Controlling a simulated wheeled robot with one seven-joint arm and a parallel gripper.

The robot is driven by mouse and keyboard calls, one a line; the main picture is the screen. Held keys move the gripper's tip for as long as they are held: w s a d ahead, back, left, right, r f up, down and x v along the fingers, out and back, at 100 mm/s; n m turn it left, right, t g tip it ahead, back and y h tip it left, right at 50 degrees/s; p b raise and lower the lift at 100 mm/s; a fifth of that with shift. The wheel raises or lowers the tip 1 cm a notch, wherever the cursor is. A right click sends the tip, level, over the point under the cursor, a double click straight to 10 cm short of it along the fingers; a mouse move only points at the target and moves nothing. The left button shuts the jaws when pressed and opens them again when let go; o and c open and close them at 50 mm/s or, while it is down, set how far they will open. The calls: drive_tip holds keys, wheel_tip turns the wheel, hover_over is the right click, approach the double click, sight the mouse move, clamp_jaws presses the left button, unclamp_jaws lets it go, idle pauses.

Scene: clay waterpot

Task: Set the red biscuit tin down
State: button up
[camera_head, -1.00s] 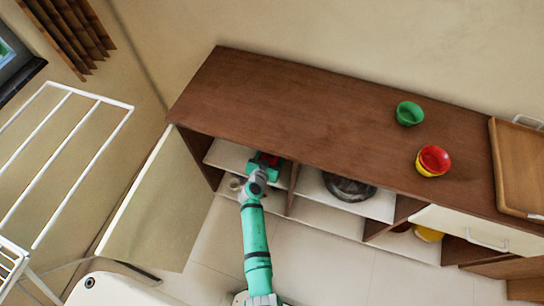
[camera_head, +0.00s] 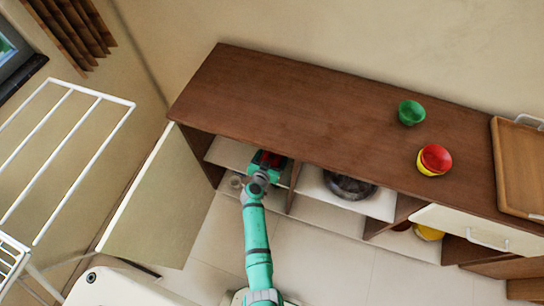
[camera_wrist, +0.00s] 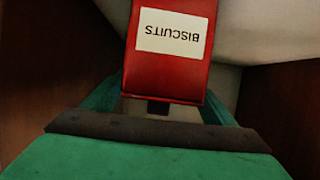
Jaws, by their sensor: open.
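The red biscuit tin (camera_wrist: 165,72) fills the upper middle of the wrist view, its white "BISCUITS" label reading upside down. It stands inside the left compartment of the wooden cabinet, where a bit of it shows red in the head view (camera_head: 273,158). My gripper (camera_wrist: 158,108) is open, with a finger on each side of the tin's near end. I cannot tell whether the fingers touch it. The tin appears to rest on the pale shelf (camera_head: 228,152), but its base is hidden.
The open cabinet door (camera_head: 150,200) stands to the left of my arm. A divider (camera_head: 293,185) bounds the compartment on the right, with a dark round pot (camera_head: 349,187) beyond it.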

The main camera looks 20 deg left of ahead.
drive_tip(key=v, duration=1.2)
drive_tip(key=s+d+r+g+y, duration=0.1)
drive_tip(key=s+d, duration=0.4)
drive_tip(key=s, duration=0.4)
drive_tip(key=s+d+r+y, duration=0.1)
drive_tip(key=s+d, duration=0.3)
drive_tip(key=s, duration=0.5)
drive_tip(key=s+d+r+t, duration=0.1)
drive_tip(key=s+d+r, duration=0.2)
drive_tip(key=r, duration=0.4)
drive_tip(key=s+d+r+t+h, duration=0.1)
drive_tip(key=s+d+r, duration=0.3)
drive_tip(key=s+r, duration=0.2)
drive_tip(key=s+d+r+h, duration=0.1)
drive_tip(key=s+d+r, duration=0.2)
drive_tip(key=r, duration=0.6)
drive_tip(key=shift+s+d+t, duration=0.35)
drive_tip(key=shift+s+t, duration=0.05)
drive_tip(key=shift+s, duration=0.45)
